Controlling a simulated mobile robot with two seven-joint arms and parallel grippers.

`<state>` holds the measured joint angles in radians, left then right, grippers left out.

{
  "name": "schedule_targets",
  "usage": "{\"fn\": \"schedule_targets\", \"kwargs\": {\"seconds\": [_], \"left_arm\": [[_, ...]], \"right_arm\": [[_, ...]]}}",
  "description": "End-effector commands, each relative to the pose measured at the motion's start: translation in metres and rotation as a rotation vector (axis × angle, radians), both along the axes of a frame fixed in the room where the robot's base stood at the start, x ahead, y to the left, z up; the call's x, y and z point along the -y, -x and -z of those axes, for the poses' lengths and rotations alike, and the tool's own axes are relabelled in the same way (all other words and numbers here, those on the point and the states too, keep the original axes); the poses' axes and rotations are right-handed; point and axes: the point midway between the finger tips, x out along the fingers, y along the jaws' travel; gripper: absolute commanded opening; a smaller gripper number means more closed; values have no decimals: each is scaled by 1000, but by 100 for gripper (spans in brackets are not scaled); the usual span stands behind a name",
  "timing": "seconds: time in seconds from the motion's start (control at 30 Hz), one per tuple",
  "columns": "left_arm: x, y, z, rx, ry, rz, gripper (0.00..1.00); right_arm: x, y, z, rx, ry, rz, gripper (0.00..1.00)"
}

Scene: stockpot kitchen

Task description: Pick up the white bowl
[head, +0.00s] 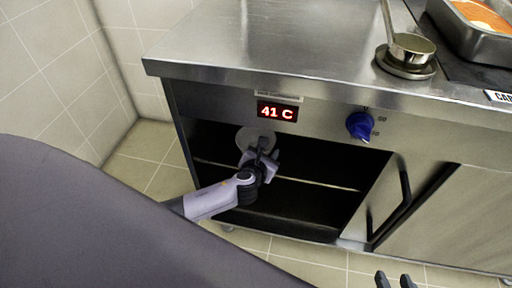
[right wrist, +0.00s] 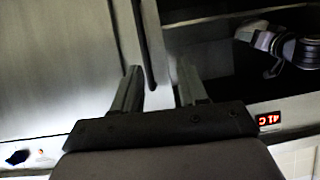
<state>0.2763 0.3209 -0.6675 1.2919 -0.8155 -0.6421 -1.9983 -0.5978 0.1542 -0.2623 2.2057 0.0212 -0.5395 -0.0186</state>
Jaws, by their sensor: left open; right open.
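The white bowl (head: 247,136) shows as a pale round shape inside the dark open compartment of the steel cabinet, below the temperature display. My left gripper (head: 262,150) reaches into the compartment and is open at the bowl, covering its lower part. I cannot tell whether the fingers touch it. In the right wrist view, a pale rim (right wrist: 248,30) beside my left gripper looks like the bowl. My right gripper (head: 395,281) shows at the bottom edge of the head view. Its two fingers (right wrist: 160,88) are apart and empty in the right wrist view.
The steel counter (head: 250,45) overhangs the compartment. A blue knob (head: 360,125) and a red 41 C display (head: 277,112) are on the front panel. A door with a dark handle (head: 392,210) is at the right.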

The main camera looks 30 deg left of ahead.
Motion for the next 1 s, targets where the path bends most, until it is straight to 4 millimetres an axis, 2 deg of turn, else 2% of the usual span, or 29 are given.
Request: {"fn": "schedule_targets", "kwargs": {"seconds": [0.13,0.3,0.6,0.67,0.73,1.0], "left_arm": [[1,-22,10,2,3,-2,40],[-1,-38,15,-1,3,-1,40],[-2,-41,14,-1,4,-1,40],[-2,-41,14,-1,4,-1,24],[-2,-41,14,-1,4,-1,1],[-2,-41,14,1,3,-1,0]], "right_arm": [[-8,-3,1,30,-5,-20,43],[-16,-6,2,31,-53,-28,43],[-18,-7,0,29,-70,-30,43],[-18,-7,0,29,-69,-31,43],[-18,-7,0,29,-68,-30,43],[-18,-7,-1,30,-69,-30,43]]}}
